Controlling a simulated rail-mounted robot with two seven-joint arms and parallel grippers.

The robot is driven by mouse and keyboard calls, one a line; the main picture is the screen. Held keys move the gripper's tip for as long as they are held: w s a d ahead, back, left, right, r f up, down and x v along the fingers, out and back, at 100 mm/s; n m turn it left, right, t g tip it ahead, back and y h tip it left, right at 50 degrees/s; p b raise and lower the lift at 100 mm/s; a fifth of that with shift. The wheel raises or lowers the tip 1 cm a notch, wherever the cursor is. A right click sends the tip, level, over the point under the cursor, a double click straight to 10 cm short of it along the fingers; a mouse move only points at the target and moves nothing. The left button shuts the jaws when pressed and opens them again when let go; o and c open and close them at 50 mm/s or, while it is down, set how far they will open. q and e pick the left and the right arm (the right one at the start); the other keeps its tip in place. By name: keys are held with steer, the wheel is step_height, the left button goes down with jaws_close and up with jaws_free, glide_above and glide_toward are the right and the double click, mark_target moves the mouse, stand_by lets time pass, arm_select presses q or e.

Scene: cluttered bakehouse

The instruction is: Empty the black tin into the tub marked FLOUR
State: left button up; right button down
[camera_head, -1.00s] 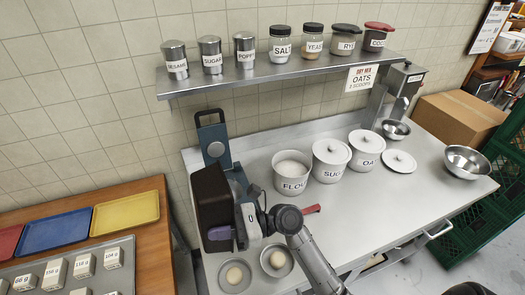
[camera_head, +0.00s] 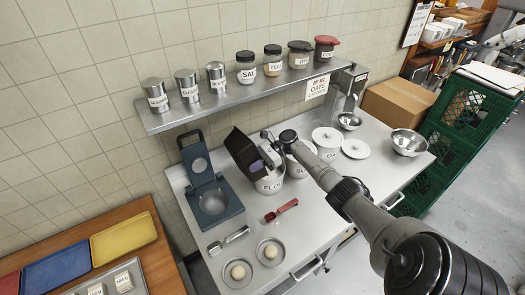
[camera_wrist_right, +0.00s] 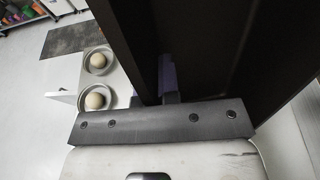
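My right gripper (camera_head: 266,157) is shut on the black tin (camera_head: 241,150). It holds the tin in the air, tilted, at the upper left of the tub marked FLOUR (camera_head: 270,186). The tin and gripper hide most of the tub's mouth, and only its lower front wall and part of the label show. I cannot see what is in the tin or whether anything is falling from it. In the right wrist view the tin's dark wall (camera_wrist_right: 205,50) fills the upper right, against the purple-padded fingers. My left gripper is not in view.
The shelf (camera_head: 250,88) with jars runs behind.

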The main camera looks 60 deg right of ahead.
mark_target(253, 181)
steer(key=g+h+p, duration=0.1)
steer(key=h+p, duration=0.2)
steer(key=p, duration=0.1)
steer(key=g+h+p, duration=0.1)
steer(key=h+p, duration=0.1)
steer(key=shift+d+r+g+h, duration=0.2)
steer(key=shift+r+g+h, duration=0.1)
steer(key=shift+r, duration=0.1)
steer(key=f+g+h+b, duration=0.1)
steer(key=f, duration=0.1)
steer(key=f+h+b, duration=0.2)
steer(key=a+f+g+h+b, duration=0.1)
steer(key=h+b, duration=0.1)
steer(key=shift+w+f+n+g, duration=0.3)
steer(key=shift+f+n, duration=0.1)
steer(key=r+h+p, duration=0.1)
steer(key=r+p, duration=0.1)
steer(key=p, duration=0.2)
steer(key=shift+d+r+g+h, duration=0.15)
steer(key=shift+d+g+h, duration=0.05)
steer(key=shift+g+h, duration=0.2)
steer(key=shift+s+h+p, duration=0.1)
steer(key=shift+h+p, duration=0.2)
steer(key=shift+p, duration=0.45)
